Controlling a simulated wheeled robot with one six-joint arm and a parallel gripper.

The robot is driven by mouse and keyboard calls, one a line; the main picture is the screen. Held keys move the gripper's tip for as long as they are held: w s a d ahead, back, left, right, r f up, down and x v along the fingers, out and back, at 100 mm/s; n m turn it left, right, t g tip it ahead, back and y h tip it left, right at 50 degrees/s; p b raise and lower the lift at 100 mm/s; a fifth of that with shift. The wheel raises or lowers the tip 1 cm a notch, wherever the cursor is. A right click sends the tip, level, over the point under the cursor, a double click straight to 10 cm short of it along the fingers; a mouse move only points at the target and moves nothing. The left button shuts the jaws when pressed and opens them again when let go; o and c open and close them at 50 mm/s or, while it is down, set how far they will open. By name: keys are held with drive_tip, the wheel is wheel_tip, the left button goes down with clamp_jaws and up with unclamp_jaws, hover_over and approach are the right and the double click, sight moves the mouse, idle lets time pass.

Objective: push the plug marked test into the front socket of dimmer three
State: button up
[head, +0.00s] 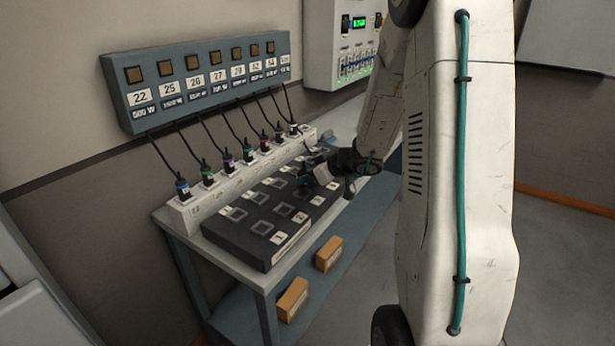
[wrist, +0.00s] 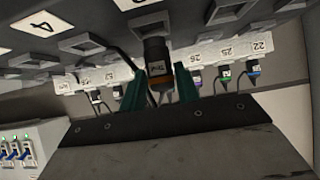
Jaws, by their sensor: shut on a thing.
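My gripper (wrist: 160,72) is shut on a dark plug (wrist: 157,48) between its two teal fingers. The plug has a small marked label, hard to read, and an orange band. In the wrist view the plug's far end lies close to a grey square socket (wrist: 145,20) on the black dimmer block (wrist: 108,25); I cannot tell whether it touches or has entered. A white label with a 4 (wrist: 37,27) sits to the left; the label by the near socket is cut off. In the head view my gripper (head: 318,174) is low over the far right part of the dimmer block (head: 262,250), hiding the plug.
A white socket strip (head: 192,212) with several corded plugs runs behind the block, below a numbered wall panel (head: 205,88). Their cords hang between. A wall box (head: 340,40) with a green display is behind. Two cardboard boxes (head: 329,254) sit on the lower shelf.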

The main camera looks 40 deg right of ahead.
drive_tip(key=shift+s+f, duration=0.1)
drive_tip(key=shift+f, duration=1.2)
idle(1.7)
drive_tip(key=o, duration=1.2)
drive_tip(key=shift+c, duration=0.2)
drive_tip(key=shift+r, duration=0.1)
drive_tip(key=shift+r, duration=0.15)
drive_tip(key=v, duration=0.7)
drive_tip(key=shift+s, duration=0.25)
